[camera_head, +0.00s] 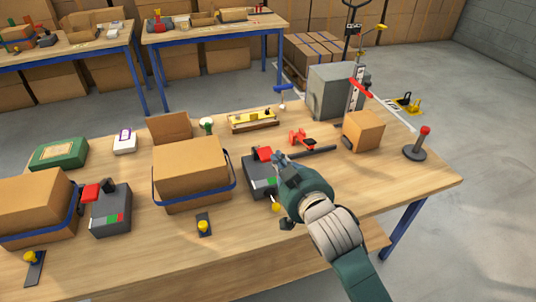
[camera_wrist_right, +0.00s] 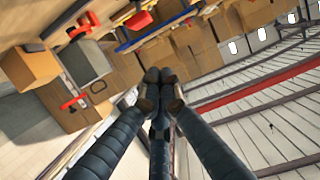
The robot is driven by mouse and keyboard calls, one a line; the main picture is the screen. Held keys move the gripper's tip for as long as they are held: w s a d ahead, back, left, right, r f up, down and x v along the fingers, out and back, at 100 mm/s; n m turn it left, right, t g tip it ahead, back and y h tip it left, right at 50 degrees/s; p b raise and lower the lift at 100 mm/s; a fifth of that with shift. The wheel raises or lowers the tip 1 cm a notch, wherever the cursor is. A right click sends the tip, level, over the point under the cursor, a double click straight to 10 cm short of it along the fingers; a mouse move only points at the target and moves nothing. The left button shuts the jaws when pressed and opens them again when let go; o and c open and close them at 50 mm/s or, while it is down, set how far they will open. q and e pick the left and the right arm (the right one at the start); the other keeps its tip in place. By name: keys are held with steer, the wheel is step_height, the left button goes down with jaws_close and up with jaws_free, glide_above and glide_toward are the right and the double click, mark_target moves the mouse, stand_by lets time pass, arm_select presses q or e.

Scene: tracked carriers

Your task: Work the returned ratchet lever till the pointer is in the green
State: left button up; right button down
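A grey ratchet unit (camera_head: 258,178) with a red lever handle (camera_head: 262,153) sits beside the strapped middle carton. My right gripper (camera_head: 281,160) is just right of that handle; I cannot tell whether it touches. In the right wrist view its fingertips (camera_wrist_right: 160,80) are drawn together with nothing visible between them. The gripper and hand hide this unit's right side, and I cannot read a pointer there. A second grey unit (camera_head: 110,222) with a red handle (camera_head: 90,193) and a red and green gauge strip (camera_head: 115,218) stands at the left carton. Its pointer is too small to tell. My left gripper is out of view.
Blue straps run round the left carton (camera_head: 32,205) and middle carton (camera_head: 190,172). A red clamp (camera_head: 301,138), a small carton (camera_head: 363,130), a grey block (camera_head: 331,91) and a red-knobbed post (camera_head: 418,145) stand farther right. The table's front right is clear.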

steer(key=shift+w+d, duration=0.1)
steer(key=shift+d, duration=0.05)
steer(key=shift+w, duration=0.1)
steer(key=p, duration=0.2)
glide_above(262, 152)
steer(key=s+d, duration=0.2)
steer(key=s, duration=0.3)
step_height(262, 152, down, 2)
steer(key=shift+w+f+p, duration=0.2)
steer(key=shift+w+f, duration=0.05)
steer(key=shift+f, duration=0.9)
steer(key=shift+w+f+p, duration=0.15)
steer(key=shift+w+f, duration=0.1)
steer(key=shift+f, duration=0.9)
